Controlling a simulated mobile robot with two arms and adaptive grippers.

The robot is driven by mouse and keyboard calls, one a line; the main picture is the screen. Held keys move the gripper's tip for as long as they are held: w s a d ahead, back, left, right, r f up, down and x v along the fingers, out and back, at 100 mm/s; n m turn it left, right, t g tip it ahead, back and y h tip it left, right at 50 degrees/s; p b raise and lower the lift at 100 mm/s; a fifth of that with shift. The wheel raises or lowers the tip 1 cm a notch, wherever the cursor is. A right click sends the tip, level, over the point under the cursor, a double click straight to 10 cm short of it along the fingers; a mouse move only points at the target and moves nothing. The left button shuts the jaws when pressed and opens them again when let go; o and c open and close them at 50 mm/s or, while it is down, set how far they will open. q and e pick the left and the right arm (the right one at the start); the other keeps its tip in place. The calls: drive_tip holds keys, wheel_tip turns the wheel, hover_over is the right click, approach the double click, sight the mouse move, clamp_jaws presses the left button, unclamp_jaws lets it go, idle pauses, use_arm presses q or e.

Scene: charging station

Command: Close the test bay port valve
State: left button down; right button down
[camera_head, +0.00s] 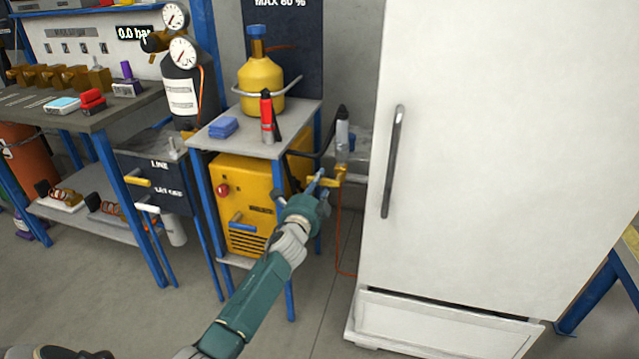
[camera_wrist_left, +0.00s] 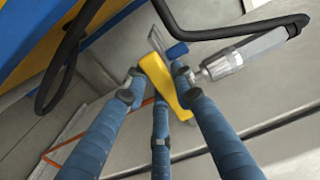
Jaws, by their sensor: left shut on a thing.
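My left gripper (camera_head: 319,184) reaches in from below, between the yellow machine and the white cabinet. It is at a small brass-yellow valve (camera_head: 341,174) below a grey cylindrical fitting (camera_head: 342,134). In the left wrist view, my left gripper (camera_wrist_left: 160,92) has its blue fingers closed around a yellow lever (camera_wrist_left: 162,84). One finger stands on each side of the lever, and a third crosses its lower part. A silver connector (camera_wrist_left: 240,55) with a black hose sits just right of the fingertips. The fingers partly hide the lever. My right gripper is not in view.
The white cabinet (camera_head: 500,150) stands close on the right. The yellow machine (camera_head: 240,205) under a small stand is on the left, with a yellow gas cylinder (camera_head: 262,75) above. An orange hose (camera_head: 339,230) hangs below the valve. The floor in front is clear.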

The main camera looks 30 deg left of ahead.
use_arm(q)
drive_tip(key=c, duration=1.4)
unclamp_jaws()
drive_tip(key=v, duration=1.2)
